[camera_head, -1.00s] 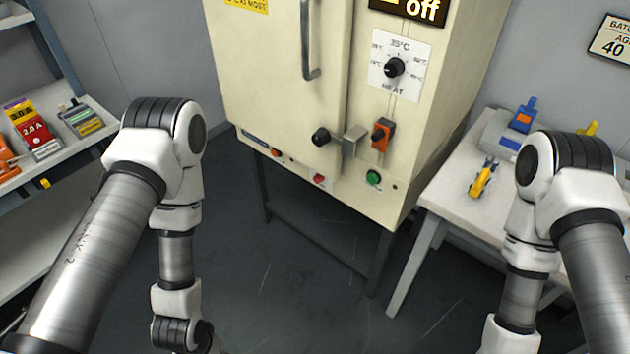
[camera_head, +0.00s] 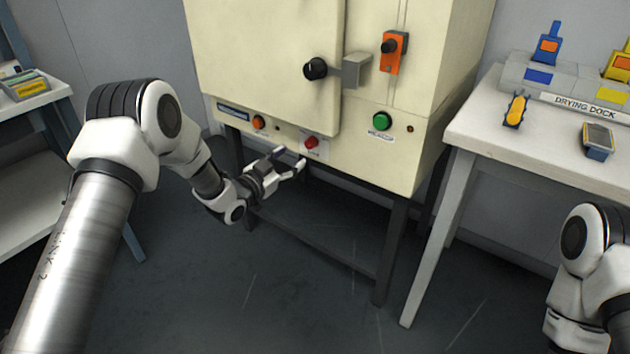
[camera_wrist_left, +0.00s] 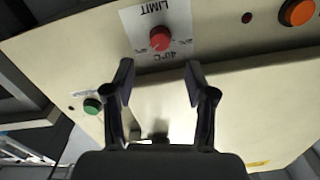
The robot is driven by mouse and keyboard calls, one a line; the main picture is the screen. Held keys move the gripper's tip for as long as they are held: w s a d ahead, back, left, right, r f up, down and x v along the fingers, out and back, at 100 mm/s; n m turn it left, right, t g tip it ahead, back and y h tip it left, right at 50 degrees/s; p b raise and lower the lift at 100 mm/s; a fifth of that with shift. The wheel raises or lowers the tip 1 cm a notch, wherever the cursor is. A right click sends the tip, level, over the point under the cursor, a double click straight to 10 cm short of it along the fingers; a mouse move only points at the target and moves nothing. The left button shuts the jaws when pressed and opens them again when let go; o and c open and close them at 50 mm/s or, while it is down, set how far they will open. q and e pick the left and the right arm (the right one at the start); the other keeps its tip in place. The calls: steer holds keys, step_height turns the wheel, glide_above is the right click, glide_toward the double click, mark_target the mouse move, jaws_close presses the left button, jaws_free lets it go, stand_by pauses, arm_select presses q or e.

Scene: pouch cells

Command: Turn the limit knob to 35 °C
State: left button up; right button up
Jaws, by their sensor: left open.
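The limit knob (camera_head: 311,142) is a small red knob on a white plate low on the front of the cream oven. It also shows in the left wrist view (camera_wrist_left: 160,39), where the plate reads upside down "LIMIT" and "40°C". The knob's pointer is too small to read. My left gripper (camera_head: 289,160) is open and empty, just to the left of and below the knob. In the left wrist view its two fingers (camera_wrist_left: 160,78) are spread, with the knob beyond and between them, apart from both. My right gripper is out of view; only part of that arm shows.
An orange button (camera_head: 258,122) is left of the knob and a green button (camera_head: 381,121) right of it. A black door knob (camera_head: 315,69) and latch (camera_head: 355,70) stick out above. A white table (camera_head: 480,120) with a drying dock stands at right. The floor below is clear.

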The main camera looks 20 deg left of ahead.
mark_target(308, 145)
arm_select(q)
steer(key=b+x, duration=0.1)
steer(key=x, duration=0.5)
steer(key=shift+w+d+f+b, duration=0.15)
steer(key=shift+w+b, duration=0.25)
steer(key=shift+w+d, duration=0.1)
steer(key=shift+w, duration=0.35)
jaws_close()
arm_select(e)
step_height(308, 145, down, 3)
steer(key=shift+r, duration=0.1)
